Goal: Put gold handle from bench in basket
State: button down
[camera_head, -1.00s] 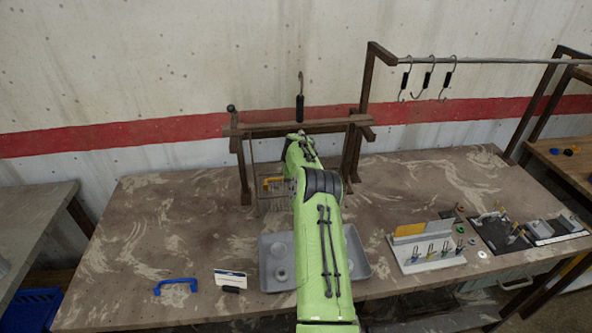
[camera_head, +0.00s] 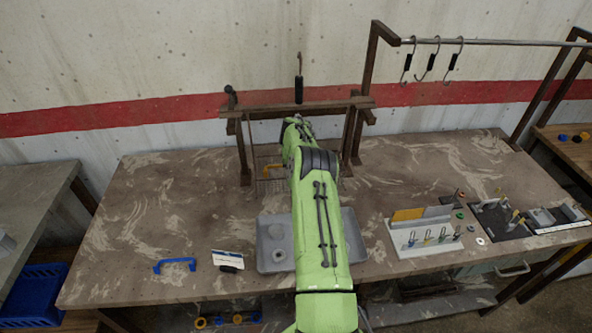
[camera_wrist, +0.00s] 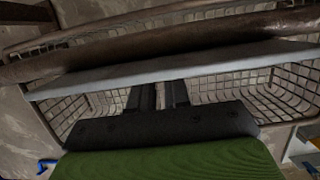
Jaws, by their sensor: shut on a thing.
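The gold handle (camera_head: 272,168) shows beside my green arm, at the wire basket (camera_head: 270,187) under the wooden rack; its right part is hidden by the arm. My gripper is hidden behind the arm in the head view. In the wrist view its dark fingers (camera_wrist: 159,95) point down over the basket mesh (camera_wrist: 290,92). The fingers are close together, shut on the gold handle. Their tips and the handle between them cannot be made out there. I cannot tell whether the handle touches the basket.
A brown bar (camera_wrist: 190,45) and a grey strip (camera_wrist: 190,65) cross the wrist view close to the fingers. A blue handle (camera_head: 174,265) and a card (camera_head: 229,259) lie on the bench (camera_head: 130,235). A grey tray (camera_head: 266,262) stands under my arm, a tool stand (camera_head: 425,238) to its right.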

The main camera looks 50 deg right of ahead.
jog(key=shift+f, duration=0.2)
jog(key=c, duration=1.1)
grip_release()
jog(key=shift+r, duration=0.1)
